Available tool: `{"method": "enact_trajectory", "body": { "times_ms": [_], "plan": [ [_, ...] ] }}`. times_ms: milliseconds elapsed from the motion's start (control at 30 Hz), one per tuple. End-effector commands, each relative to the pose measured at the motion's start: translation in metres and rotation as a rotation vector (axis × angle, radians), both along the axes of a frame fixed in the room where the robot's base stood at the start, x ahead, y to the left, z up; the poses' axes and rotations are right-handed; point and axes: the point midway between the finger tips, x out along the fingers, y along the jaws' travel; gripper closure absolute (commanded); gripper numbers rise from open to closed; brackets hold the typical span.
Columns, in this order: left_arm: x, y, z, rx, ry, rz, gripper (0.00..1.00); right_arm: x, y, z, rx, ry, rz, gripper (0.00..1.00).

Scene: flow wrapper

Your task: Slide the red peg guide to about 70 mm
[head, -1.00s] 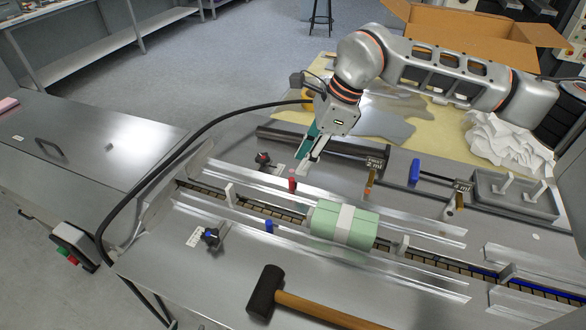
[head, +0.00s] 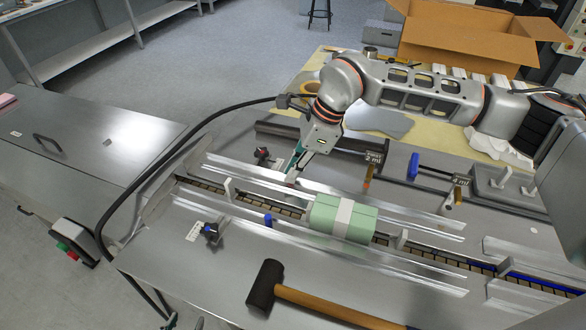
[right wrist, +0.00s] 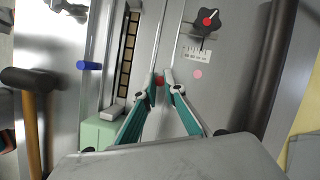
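The red peg guide (right wrist: 160,81) stands on the metal rail, with its red top between the fingertips of my right gripper (right wrist: 162,77) in the right wrist view. The fingertips are close together on either side of it; I cannot tell whether both touch it. In the head view my right gripper (head: 292,180) reaches down onto the far rail and mostly hides the peg. Small tips of my left gripper (head: 186,322) show apart at the bottom edge.
A green pack (head: 325,219) lies on the conveyor to the right of the gripper. A blue peg (head: 268,219) stands on the near rail. A mallet (head: 265,288) lies at the front. A dark roller (head: 275,133) lies behind the gripper.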

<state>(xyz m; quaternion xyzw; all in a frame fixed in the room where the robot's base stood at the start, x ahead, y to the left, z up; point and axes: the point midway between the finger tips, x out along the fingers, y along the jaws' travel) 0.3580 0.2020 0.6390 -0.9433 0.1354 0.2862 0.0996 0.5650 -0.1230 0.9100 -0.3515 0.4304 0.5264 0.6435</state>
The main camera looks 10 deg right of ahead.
Motion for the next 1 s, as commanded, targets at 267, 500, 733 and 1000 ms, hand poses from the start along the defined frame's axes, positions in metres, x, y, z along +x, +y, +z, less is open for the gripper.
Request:
{"method": "enact_trajectory", "body": {
  "times_ms": [267,500,733,1000],
  "plan": [
    [-0.0004,0.0003,0.0011,0.001,0.002,0.0,0.6,-0.0066,0.0043,0.0013,0.0,0.0,0.001,1.0],
    [-0.0029,0.0011,-0.0015,0.004,0.007,-0.001,0.6,-0.0068,0.0048,0.0013,0.001,-0.001,0.0,1.0],
    [-0.0021,0.001,-0.0008,0.003,0.006,-0.001,0.6,-0.0066,0.0047,0.001,0.001,-0.001,0.0,0.73],
    [-0.0006,0.0008,0.0021,0.003,0.001,0.0,0.6,-0.0066,0.0034,0.0038,0.001,-0.002,-0.001,0.73]
  ]
}}
